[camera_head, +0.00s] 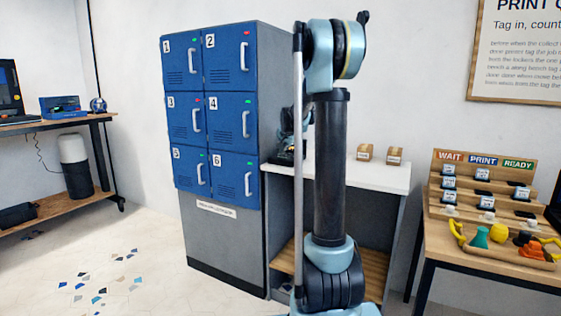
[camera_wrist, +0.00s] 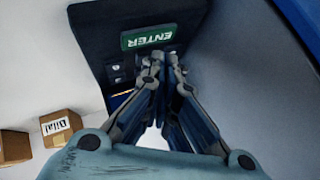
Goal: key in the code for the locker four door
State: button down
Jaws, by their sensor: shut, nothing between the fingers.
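The locker block has six numbered blue doors. Door 4 (camera_head: 229,122) is closed in the middle row at right, with a small green light at its upper right corner. A dark keypad (camera_wrist: 95,40) fills the top of the wrist view, with a green ENTER key (camera_wrist: 148,37) reading upside down and a few small dark keys beside it. My gripper (camera_wrist: 163,62) is shut and empty, its fingertips over the keypad right by the ENTER key. They hide other keys, and I cannot tell whether they touch. In the head view my arm mostly hides the gripper and keypad.
Small cardboard boxes (camera_head: 365,153) stand on the white counter (camera_head: 375,175) beside the lockers; boxes also show in the wrist view (camera_wrist: 60,127). Open floor lies at left.

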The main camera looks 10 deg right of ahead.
jog(key=shift+r, duration=2.45)
jog(key=shift+s, duration=0.1)
jog(key=s+a+f+n+g, duration=0.1)
jog(key=s+f+n+g, duration=0.15)
jog(key=s, duration=1.15)
jog(key=s+f+n+g, duration=0.15)
jog(key=s+f, duration=0.25)
jog(key=s, duration=1)
jog(key=s+f+n+g, duration=0.1)
jog(key=s+f, duration=0.4)
jog(key=s, duration=0.4)
jog(key=s+f+n+g, duration=0.1)
jog(key=s+f+n, duration=0.1)
jog(key=s+f, duration=0.4)
jog(key=s+f+n+g, duration=0.1)
jog(key=s+f, duration=0.4)
jog(key=s, duration=0.8)
jog(key=shift+a+f+n, duration=0.3)
jog(key=shift+f+n, duration=0.05)
jog(key=shift+n, duration=0.25)
jog(key=shift+s, duration=0.1)
